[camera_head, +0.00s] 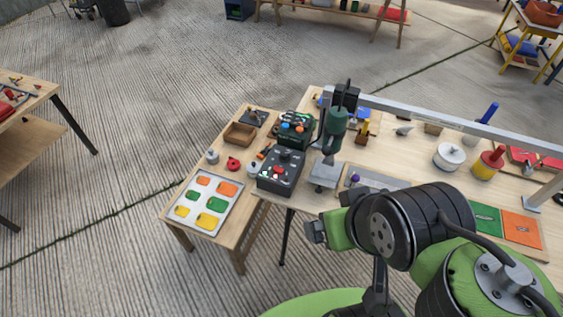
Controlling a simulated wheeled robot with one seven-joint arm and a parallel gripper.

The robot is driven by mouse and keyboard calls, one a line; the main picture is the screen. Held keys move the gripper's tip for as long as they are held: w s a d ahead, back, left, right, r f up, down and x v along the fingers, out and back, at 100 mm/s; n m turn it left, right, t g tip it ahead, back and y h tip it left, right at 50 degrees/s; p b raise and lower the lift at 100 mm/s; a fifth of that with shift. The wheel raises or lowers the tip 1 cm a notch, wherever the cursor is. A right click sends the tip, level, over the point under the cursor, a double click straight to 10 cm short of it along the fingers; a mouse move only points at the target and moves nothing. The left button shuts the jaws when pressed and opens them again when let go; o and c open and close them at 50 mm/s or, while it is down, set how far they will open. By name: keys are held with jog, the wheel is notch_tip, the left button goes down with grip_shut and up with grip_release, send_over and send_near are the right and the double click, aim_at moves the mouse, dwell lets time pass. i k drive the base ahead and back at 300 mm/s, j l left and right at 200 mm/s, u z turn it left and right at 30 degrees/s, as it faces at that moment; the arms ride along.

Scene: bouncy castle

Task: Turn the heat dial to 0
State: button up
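I cannot tell for sure that this knob is the heat dial, and no markings or setting can be read. My gripper (316,233) is at the lower middle, in front of the larger table and below and right of the control box, apart from it. Its fingers are small and partly turned away, so their opening does not show.
A green press (335,130) with a grey metal plate stands right of the box. A tray (190,219) of coloured pieces lies on the small table (236,247). A wooden box (240,134) and red item (233,163) are behind. A metal rail crosses the larger table.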

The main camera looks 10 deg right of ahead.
aim_at(284, 157)
jog(key=i+u, duration=0.2)
jog(key=u, duration=0.2)
jog(key=i+l+u, duration=0.15)
jog(key=u, duration=0.25)
jog(key=i+l+u, duration=0.2)
jog(key=u, duration=0.2)
